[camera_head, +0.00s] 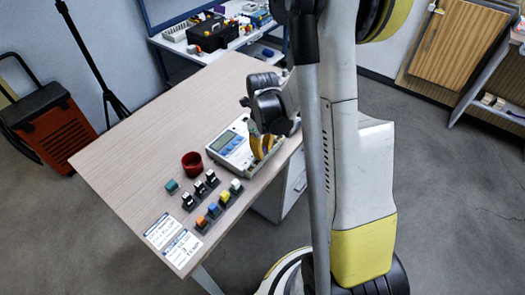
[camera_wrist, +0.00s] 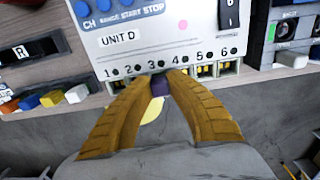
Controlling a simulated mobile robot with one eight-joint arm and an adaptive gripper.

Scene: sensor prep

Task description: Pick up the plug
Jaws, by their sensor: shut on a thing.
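My gripper (camera_wrist: 160,80) is shut on a small dark purple plug (camera_wrist: 158,87), held between its yellow-brown fingertips in the wrist view. The plug is at the front edge of a white device (camera_wrist: 170,30) marked "UNIT D", by its numbered ports 3 and 4. I cannot tell whether it sits in a port or is just in front. A yellow patch shows below it between the fingers. In the head view my gripper (camera_head: 262,147) is at the right side of the device (camera_head: 229,143), and the plug is hidden there.
Several coloured plugs, among them an orange one (camera_head: 200,222) and a blue one (camera_head: 213,210), stand in rows on the table (camera_head: 150,130). A red cup (camera_head: 192,164) is left of the device. Two printed cards (camera_head: 164,231) lie at the near corner. The table's far left is clear.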

